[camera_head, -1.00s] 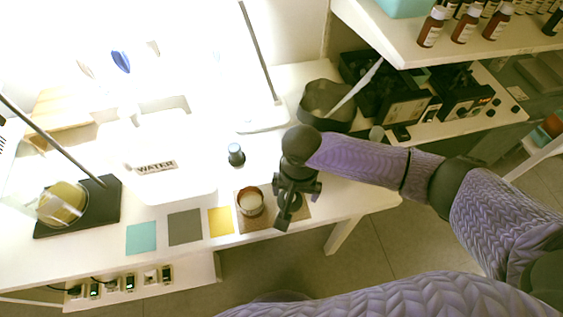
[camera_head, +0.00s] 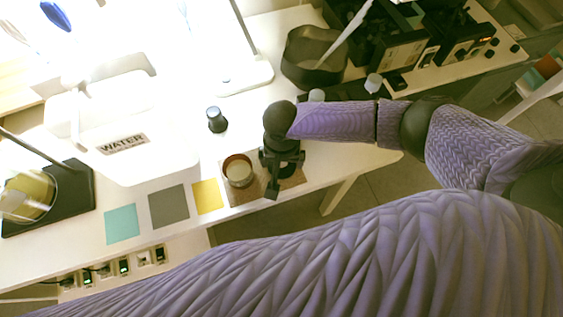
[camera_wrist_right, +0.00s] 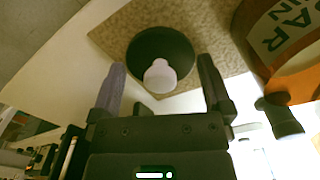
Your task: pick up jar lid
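The jar lid (camera_wrist_right: 160,55) is a dark round disc with a pale knob (camera_wrist_right: 160,77). In the right wrist view it lies on the speckled brown mat (camera_wrist_right: 205,28). My right gripper (camera_wrist_right: 161,68) is open, with its two fingers apart on either side of the knob; I see no contact. In the head view the right gripper (camera_head: 276,170) is over the right part of the mat (camera_head: 238,197) and mostly hides the lid. The open amber jar (camera_head: 238,171) stands just left of it; its labelled side (camera_wrist_right: 285,45) shows in the wrist view. My left gripper is not in view.
A small dark-capped bottle (camera_head: 217,121) stands behind the jar. Yellow (camera_head: 207,196), grey (camera_head: 168,206) and teal (camera_head: 122,223) squares lie to the left. A WATER label (camera_head: 123,144) marks a white tray. A dark bin (camera_head: 314,58) stands behind.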

